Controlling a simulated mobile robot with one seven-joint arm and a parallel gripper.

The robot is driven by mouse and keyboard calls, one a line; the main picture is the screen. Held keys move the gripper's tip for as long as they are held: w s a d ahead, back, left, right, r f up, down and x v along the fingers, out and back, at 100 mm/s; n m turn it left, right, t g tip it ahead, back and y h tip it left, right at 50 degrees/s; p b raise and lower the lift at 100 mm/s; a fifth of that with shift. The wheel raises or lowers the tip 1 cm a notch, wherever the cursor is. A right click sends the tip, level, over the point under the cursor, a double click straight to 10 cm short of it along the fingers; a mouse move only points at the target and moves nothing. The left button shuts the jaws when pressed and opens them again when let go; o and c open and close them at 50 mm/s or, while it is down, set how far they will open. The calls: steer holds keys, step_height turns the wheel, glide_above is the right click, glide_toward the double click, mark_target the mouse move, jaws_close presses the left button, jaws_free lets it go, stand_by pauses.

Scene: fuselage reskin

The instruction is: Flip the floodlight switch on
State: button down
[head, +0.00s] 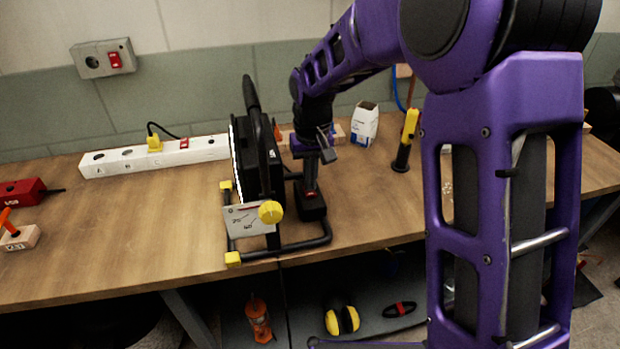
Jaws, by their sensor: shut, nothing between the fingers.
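The floodlight (262,150) stands upright on the workbench, a black lamp on a tubular stand with yellow feet, seen nearly edge-on. Its lit face is turned away to the left, so I cannot tell whether it glows. A pale panel (240,219) with small markings and a yellow knob (270,212) is on its near side; the switch position is too small to read. My gripper (327,148) is shut and empty, just right of the floodlight and above a drill (310,192). It is apart from the panel and knob.
A white power strip (150,155) with a yellow plug (154,143) lies left of the floodlight. A wall box with a red switch (115,60) is above. A white carton (364,124) and yellow-black torch (405,140) stand to the right.

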step_height(320, 180, up, 14)
steer(key=w+p, duration=0.1)
steer(key=p, duration=0.3)
steer(key=shift+w+a, duration=0.25)
steer(key=shift+w, duration=0.1)
